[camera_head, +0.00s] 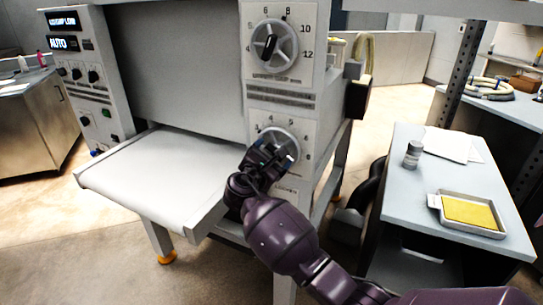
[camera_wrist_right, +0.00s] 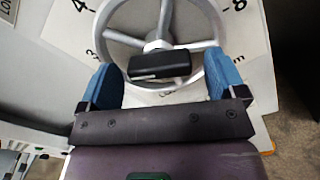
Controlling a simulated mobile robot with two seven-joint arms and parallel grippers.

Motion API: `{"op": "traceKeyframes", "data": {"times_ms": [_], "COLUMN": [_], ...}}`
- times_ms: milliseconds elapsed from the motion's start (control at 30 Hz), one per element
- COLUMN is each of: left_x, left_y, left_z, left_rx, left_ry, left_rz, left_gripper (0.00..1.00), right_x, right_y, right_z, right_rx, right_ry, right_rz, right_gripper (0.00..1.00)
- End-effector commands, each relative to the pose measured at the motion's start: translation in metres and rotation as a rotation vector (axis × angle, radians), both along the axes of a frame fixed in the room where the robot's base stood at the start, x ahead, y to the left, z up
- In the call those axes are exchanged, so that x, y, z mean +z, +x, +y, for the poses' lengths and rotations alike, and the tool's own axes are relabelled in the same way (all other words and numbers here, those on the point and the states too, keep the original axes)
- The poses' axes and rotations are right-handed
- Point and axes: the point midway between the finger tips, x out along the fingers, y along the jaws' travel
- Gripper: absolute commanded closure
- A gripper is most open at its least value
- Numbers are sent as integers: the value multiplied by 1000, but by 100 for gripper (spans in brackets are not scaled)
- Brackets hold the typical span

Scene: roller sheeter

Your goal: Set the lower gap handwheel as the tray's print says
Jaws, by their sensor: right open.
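The lower gap handwheel (camera_head: 290,141) is on the white front panel of the sheeter, on a dial with numbers. My right gripper (camera_head: 272,155) is in front of it and hides its lower part. In the right wrist view the wheel (camera_wrist_right: 122,18) shows as a grey spoked ring with a black grip (camera_wrist_right: 160,65). My right gripper (camera_wrist_right: 160,80) is open, with a blue finger on each side of the black grip and a gap to both. The tray (camera_head: 500,234) lies on the side table with a yellow slab in it; its print is too small to read. My left gripper is out of view.
The upper handwheel (camera_head: 275,46) with a black grip is above on the same panel. A white feed table (camera_head: 150,172) juts out at left. The side table (camera_head: 402,190) also holds a small grey jar (camera_head: 413,154) and white paper (camera_head: 453,143).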

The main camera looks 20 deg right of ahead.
Motion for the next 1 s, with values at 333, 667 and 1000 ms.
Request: {"op": "traceKeyframes", "data": {"times_ms": [333,667,1000], "left_x": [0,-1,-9], "left_y": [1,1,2], "left_z": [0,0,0], "left_rx": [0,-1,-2], "left_ry": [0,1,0], "left_rz": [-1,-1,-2], "left_gripper": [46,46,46], "right_x": [0,0,-2], "right_y": [0,0,0], "right_z": [0,0,0], "right_rx": [0,-1,-1], "right_ry": [0,5,109], "right_rz": [0,-4,-100], "right_gripper": [35,60,60]}}
